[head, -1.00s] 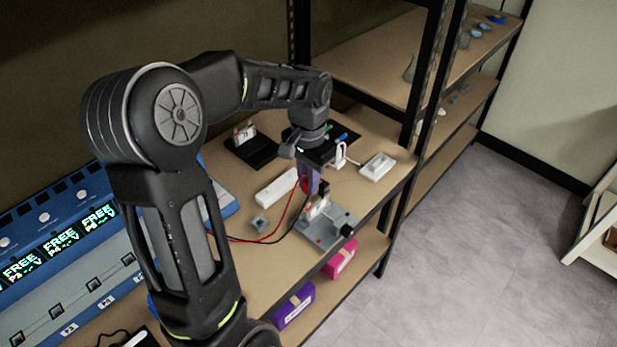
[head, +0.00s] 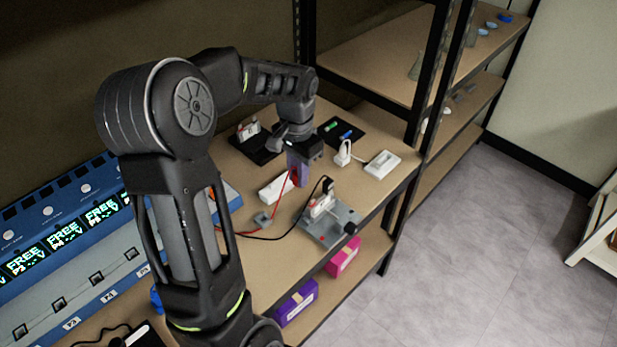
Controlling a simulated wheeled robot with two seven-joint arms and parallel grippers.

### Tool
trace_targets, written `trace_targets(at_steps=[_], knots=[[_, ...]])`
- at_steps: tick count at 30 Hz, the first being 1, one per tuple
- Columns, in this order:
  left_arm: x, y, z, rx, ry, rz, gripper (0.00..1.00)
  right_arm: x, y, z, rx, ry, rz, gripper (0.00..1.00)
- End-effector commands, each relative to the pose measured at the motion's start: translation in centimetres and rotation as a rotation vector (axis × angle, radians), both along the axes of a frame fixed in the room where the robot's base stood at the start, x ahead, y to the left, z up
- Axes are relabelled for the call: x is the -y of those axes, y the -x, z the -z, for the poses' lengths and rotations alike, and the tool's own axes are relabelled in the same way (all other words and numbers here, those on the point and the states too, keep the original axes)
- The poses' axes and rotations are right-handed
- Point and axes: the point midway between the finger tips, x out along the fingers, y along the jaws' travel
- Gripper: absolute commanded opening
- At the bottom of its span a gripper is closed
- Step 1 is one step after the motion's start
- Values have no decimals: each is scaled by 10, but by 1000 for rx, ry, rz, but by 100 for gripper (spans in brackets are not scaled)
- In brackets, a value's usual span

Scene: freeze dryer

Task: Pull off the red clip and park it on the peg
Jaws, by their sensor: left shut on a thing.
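My left gripper (head: 299,174), with purple fingers, is shut on the red clip (head: 295,179), which is mostly hidden between the fingers. A red lead (head: 279,202) hangs from it toward the bench. The gripper is above and left of the grey fixture (head: 318,231), apart from it. A white cell-like part (head: 321,205) stands upright on the fixture, with a black clip (head: 327,186) on its top. A small grey block (head: 263,220) sits left of the fixture; I cannot tell whether it carries the peg. My right gripper is not in view.
A white bar (head: 272,190) lies behind the gripper. A black stand (head: 257,148), a black mat (head: 342,134), a white plug (head: 343,153) and a white tray (head: 382,164) are at the back. Blue units (head: 70,237) line the left. The bench's front edge is near the fixture.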

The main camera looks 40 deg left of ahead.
Motion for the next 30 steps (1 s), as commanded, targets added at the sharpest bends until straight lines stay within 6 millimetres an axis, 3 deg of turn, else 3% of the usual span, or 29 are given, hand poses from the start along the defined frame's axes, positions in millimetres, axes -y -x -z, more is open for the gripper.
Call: trace_targets(at_steps=[6,20,30], knots=[[-23,0,0,-1,-1,-1,0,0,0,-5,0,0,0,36],[-29,0,0,0,-1,-1,0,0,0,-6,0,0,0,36],[-69,0,-1,-1,0,-3,0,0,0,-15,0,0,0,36]])
